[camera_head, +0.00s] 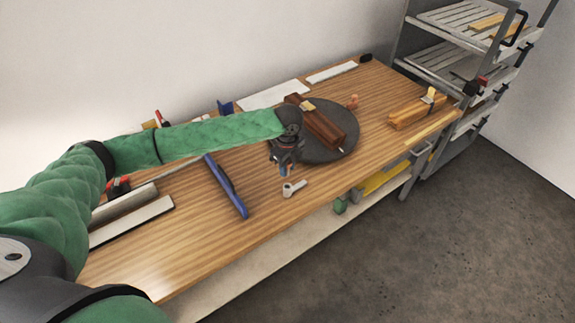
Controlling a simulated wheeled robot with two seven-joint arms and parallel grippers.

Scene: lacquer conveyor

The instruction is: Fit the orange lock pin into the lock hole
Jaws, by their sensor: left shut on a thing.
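My left gripper (286,171) points down near the front-left rim of the dark round turntable (343,150). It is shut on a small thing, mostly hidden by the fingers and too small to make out. A small orange piece (352,101) stands at the turntable's far right rim; I cannot tell if it is the lock pin. A brown wooden block (322,124) lies across the turntable, partly behind my left wrist. A small grey lever-like part (294,188) lies on the table just below the gripper. I cannot make out the lock hole. My right gripper is not in view.
The wooden table (215,240) has free room at front left. A blue bar (225,186) lies left of the gripper. A light wooden piece (415,110) lies at the right end. A grey shelf rack (445,60) stands beyond. White sheets (270,95) lie along the wall.

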